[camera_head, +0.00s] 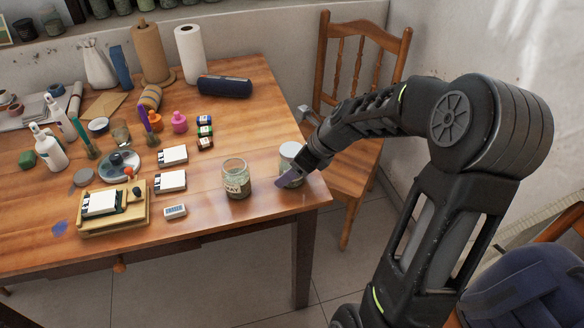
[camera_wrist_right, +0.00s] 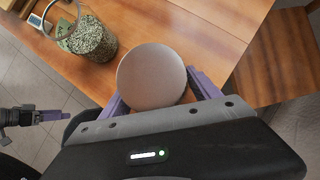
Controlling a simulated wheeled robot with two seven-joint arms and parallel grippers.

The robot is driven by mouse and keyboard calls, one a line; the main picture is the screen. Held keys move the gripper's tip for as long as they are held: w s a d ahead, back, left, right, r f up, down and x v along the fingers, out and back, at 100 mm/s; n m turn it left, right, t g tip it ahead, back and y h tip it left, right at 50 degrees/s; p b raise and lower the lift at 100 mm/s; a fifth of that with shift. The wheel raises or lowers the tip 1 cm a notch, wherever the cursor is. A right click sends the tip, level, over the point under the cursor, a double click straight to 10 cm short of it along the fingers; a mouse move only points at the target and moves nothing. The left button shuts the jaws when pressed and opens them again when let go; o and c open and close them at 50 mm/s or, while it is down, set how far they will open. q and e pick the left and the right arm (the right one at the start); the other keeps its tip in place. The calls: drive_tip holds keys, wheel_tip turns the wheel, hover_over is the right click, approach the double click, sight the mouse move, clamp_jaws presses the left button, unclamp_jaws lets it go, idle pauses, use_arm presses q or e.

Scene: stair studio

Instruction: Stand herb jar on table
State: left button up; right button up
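A jar with a round pale lid (camera_head: 291,150) stands upright, or nearly so, at the right front corner of the table (camera_head: 262,240). My right gripper (camera_head: 296,176) is around it, with a purple finger in front of its body. In the right wrist view the lid (camera_wrist_right: 152,77) lies between the two purple fingers, which appear to close on the jar under it. I cannot tell whether its base touches the table.
A small digital timer (camera_head: 175,211), white-topped boxes (camera_head: 172,180) and a wooden tray (camera_head: 140,213) lie left of the jars. Several small bottles (camera_head: 204,132) and a dark blue case (camera_head: 224,87) are farther back. A wooden chair (camera_head: 352,160) stands close to the table's right side.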

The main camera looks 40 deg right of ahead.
drive_tip(key=shift+o, duration=0.8)
drive_tip(key=shift+s+d+r, duration=0.1)
drive_tip(key=shift+r, duration=0.35)
drive_tip(key=p+v, duration=0.1)
drive_tip(key=v, duration=1)
drive_tip(key=shift+r+p, duration=0.2)
drive_tip(key=shift+p, duration=0.1)
drive_tip(key=shift+s, duration=0.15)
